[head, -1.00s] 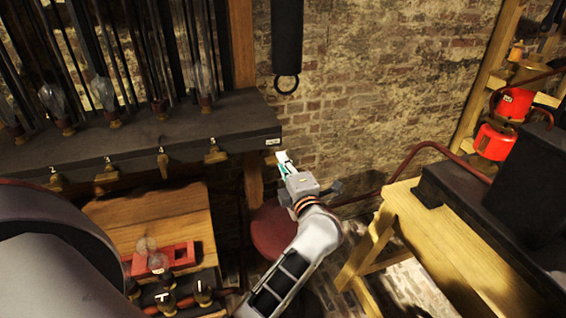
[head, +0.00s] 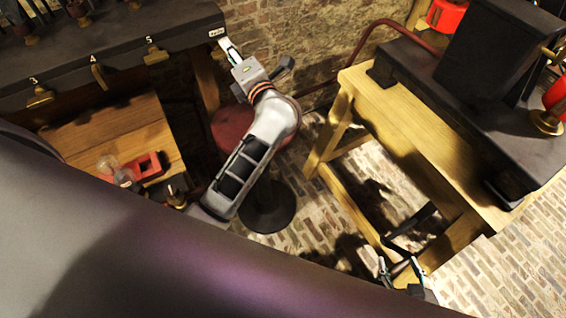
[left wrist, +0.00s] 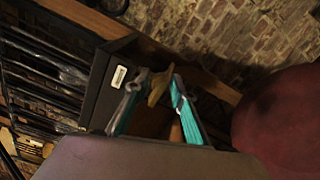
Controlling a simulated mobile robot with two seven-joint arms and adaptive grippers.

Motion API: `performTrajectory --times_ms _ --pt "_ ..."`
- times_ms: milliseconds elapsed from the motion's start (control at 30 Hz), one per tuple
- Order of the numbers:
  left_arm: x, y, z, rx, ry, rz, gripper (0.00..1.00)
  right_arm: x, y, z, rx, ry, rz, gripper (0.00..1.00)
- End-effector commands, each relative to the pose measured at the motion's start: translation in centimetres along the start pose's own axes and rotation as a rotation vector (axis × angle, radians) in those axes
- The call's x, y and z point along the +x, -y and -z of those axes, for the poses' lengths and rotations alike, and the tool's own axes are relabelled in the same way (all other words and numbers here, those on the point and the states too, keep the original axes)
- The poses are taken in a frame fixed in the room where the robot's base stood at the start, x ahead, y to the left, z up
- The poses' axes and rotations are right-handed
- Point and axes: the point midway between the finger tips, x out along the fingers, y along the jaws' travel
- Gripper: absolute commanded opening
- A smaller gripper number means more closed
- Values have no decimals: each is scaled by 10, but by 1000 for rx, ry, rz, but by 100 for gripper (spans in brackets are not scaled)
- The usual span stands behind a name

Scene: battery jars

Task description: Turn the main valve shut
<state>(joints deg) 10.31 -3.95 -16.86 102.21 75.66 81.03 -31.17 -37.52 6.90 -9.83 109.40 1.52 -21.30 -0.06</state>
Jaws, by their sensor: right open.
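The main valve shows as a small brass handle (left wrist: 157,90) in the left wrist view. It sits at the end of the dark bench, below a small white label (left wrist: 119,77); its lettering is too small to read. My left gripper (head: 229,47) is at this bench corner, and its teal fingers (left wrist: 155,82) stand on either side of the brass handle. Whether they press on it is unclear. In the head view the gripper and the corner hide the handle. My right gripper (head: 402,269) is open and empty, low near the wooden table's legs.
Numbered brass taps (head: 155,54) line the dark bench's front edge (head: 120,60). A red round stool (head: 235,128) stands under my left forearm. A wooden table (head: 400,135) with dark equipment is at right. A red tray (head: 143,168) with glass bulbs lies at left.

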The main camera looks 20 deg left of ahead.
Motion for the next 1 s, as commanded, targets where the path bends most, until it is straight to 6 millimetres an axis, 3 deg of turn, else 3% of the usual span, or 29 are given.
performTrajectory --times_ms 1000 --pt "1 -21 13 -1207 4 -4 24 0 0 0 1 -1 0 53"
